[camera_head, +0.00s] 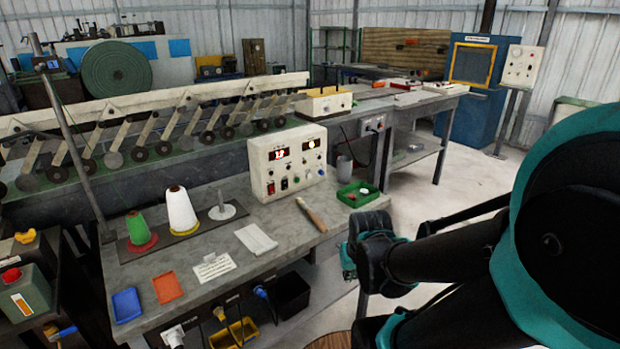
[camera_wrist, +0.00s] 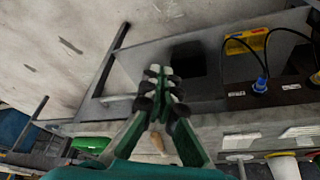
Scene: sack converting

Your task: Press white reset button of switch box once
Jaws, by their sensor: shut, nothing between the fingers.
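A cream control box (camera_head: 287,160) with lit red displays, knobs and coloured buttons stands upright on the grey bench. A small grey box with a few buttons (camera_head: 375,124) is fixed at the side of the bench behind it. I cannot tell for sure which is the switch box, and no white reset button can be made out. My gripper (camera_head: 347,265) hangs in front of the bench's right front corner, partly hidden by my arm. In the wrist view my gripper (camera_wrist: 162,82) is shut and empty, its fingertips together, apart from both boxes.
A green tray (camera_head: 358,194) and a wooden-handled tool (camera_head: 311,215) lie near the bench's right edge. Thread cones, including a white one (camera_head: 180,210), stand to the left. A black bin (camera_head: 288,295) and yellow bin (camera_head: 234,335) sit below. Floor at right is open.

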